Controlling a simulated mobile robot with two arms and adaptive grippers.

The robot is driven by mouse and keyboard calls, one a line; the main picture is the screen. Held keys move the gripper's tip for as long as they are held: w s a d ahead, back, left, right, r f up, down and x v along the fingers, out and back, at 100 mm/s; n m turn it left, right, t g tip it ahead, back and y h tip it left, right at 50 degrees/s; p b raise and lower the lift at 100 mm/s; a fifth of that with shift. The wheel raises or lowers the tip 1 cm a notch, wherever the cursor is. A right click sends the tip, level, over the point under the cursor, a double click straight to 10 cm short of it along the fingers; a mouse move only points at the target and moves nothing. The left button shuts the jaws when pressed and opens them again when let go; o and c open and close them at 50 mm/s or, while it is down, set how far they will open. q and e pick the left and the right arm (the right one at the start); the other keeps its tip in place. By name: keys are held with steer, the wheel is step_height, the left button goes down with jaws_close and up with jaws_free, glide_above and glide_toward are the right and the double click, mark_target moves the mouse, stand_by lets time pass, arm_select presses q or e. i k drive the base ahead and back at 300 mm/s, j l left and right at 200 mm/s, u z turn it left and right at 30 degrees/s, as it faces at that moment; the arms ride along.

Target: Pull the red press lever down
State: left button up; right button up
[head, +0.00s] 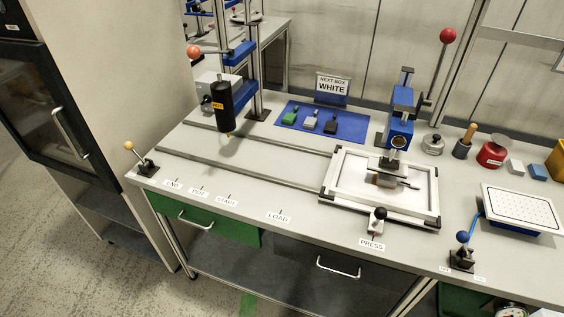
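The press lever stands at the right rear of the bench, raised and leaning slightly right. Its red ball (447,35) is at the top of a dark rod (437,78). The rod's lower end is by the blue press (401,118), on a dark column. Under the press is a white-framed tray (337,202) with a small metal piece (382,180) inside. Neither of my grippers is in view, and nothing touches the lever.
A black cylinder unit (221,105) with an orange-red ball (193,51) stands left. A black-knobbed handle (378,215) is in front of the tray, and a blue-knobbed lever (463,238) at front right. Cans and a mallet crowd the right rear. The front-left bench top is mostly clear.

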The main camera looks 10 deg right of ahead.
mark_target(446, 36)
steer(key=z, duration=1.25)
